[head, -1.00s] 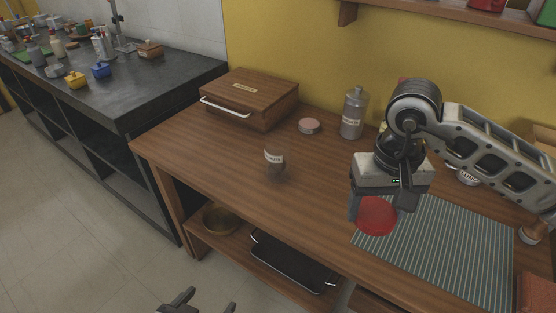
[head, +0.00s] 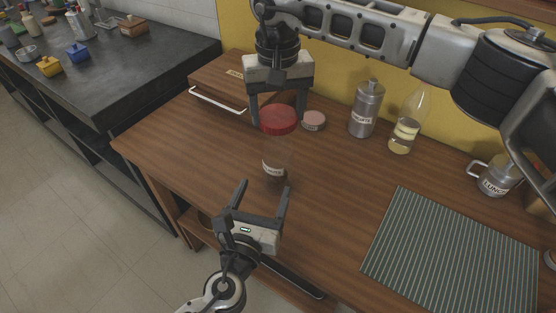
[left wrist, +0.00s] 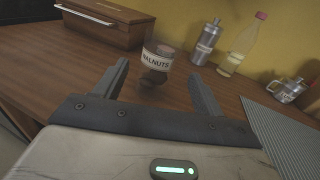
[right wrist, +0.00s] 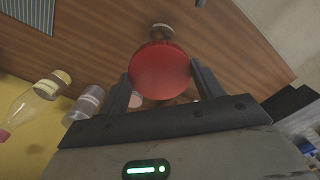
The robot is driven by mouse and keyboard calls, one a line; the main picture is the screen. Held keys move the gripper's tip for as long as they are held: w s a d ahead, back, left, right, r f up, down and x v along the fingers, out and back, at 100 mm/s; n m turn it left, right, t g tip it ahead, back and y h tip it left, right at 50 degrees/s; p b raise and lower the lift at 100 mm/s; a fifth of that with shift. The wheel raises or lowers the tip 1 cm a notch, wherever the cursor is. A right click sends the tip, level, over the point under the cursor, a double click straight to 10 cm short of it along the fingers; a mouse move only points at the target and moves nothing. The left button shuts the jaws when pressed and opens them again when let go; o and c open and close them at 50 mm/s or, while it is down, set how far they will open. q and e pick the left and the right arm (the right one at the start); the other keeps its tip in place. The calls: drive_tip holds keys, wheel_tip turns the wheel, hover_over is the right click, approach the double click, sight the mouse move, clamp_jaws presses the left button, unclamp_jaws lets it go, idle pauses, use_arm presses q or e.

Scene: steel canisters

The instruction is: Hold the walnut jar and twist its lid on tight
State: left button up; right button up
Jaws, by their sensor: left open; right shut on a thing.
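The walnut jar (head: 273,167) is clear, with a white label and dark contents low inside. It stands upright on the wooden table; the left wrist view shows its WALNUTS label (left wrist: 157,57). My right gripper (head: 278,118) is shut on the red lid (head: 278,121), also seen in the right wrist view (right wrist: 160,70).
A wooden box (head: 205,85) with a metal handle stands behind left. A pink-topped round tin (head: 314,121), a steel canister (head: 366,110) and an oil bottle (head: 405,125) stand behind right. A steel mug (head: 494,178) and striped mat (head: 450,250) lie right.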

sight(282, 146)
use_arm(q)
drive_tip(key=shift+d+r+m, duration=0.15)
drive_tip(key=shift+m, duration=0.15)
use_arm(e)
drive_tip(key=shift+s, duration=0.1)
use_arm(q)
drive_tip(key=shift+s, duration=0.1)
drive_tip(key=x, duration=1.2)
drive_tip(key=shift+r, duration=0.1)
drive_tip(key=c, duration=1.2)
drive_tip(key=shift+o, duration=0.2)
use_arm(e)
drive_tip(key=shift+f, duration=2.45)
